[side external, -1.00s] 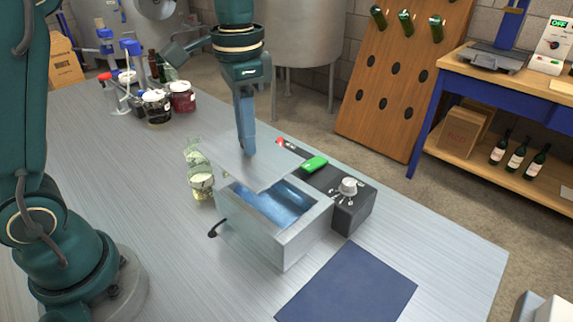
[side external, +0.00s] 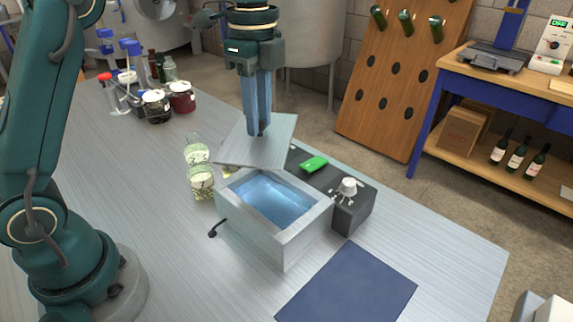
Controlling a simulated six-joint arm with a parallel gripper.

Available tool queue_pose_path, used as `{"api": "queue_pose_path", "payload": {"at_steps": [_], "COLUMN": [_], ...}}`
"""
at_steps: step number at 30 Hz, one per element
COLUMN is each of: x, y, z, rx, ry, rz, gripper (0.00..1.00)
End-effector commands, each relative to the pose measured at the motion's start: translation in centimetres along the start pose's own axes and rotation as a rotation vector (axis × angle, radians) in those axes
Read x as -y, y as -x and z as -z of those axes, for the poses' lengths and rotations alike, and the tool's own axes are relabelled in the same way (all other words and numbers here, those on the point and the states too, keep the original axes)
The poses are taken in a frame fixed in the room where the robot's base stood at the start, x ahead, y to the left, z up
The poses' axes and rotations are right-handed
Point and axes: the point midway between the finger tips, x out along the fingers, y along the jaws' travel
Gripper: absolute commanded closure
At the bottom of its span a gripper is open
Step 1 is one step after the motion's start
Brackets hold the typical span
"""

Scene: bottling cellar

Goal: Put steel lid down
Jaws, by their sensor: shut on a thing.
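My gripper (side external: 258,132) is shut on the steel lid (side external: 243,152), a flat square plate. It holds the lid by its upper side, tilted, above the back edge of the steel bath (side external: 275,240). The bath is open at the top and blue water (side external: 270,197) shows inside it. The lid is turned relative to the bath. The fingertips hide the part of the lid that they grip.
A dark blue mat (side external: 347,285) lies bare in front. More bottles and jars (side external: 157,107) stand farther back.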

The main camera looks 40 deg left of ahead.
Motion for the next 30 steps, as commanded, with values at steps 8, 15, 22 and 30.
{"api": "queue_pose_path", "payload": {"at_steps": [8,15,22,30], "x": [-2.2,-4.3,-6.2,-8.7], "y": [-3.5,-4.9,-7.4,-10.7], "z": [9.3,12.1,15.8,20.6], "rx": [0.001,0.000,0.001,0.001], "ry": [-0.511,-0.603,-0.611,-0.607], "rz": [-0.003,0.000,-0.003,-0.002], "gripper": [1.00,1.00,1.00,1.00]}}
